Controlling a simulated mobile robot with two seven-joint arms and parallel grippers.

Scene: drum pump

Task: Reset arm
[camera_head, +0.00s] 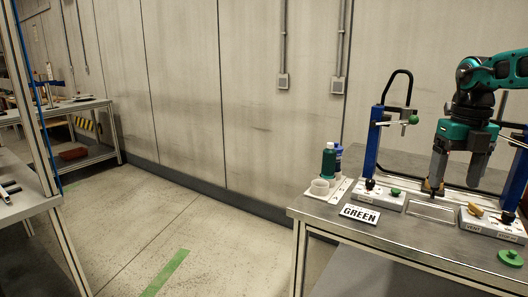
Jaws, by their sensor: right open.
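My right arm, teal and dark grey, comes in from the right edge. Its right gripper (456,178) points down over the metal table (345,228), open with nothing between its fingers. The left fingertip is close to a small dark and orange-brown part at the table; I cannot tell whether they touch. My left gripper is not in view. A blue pump stand (373,145) with a green-ended lever (412,120) rises from a white base with a green knob (395,191). A white base with a yellow knob (474,209) sits to the right.
A green cap (510,257) lies front right. The floor (190,235) is open; another bench (85,104) stands far left.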

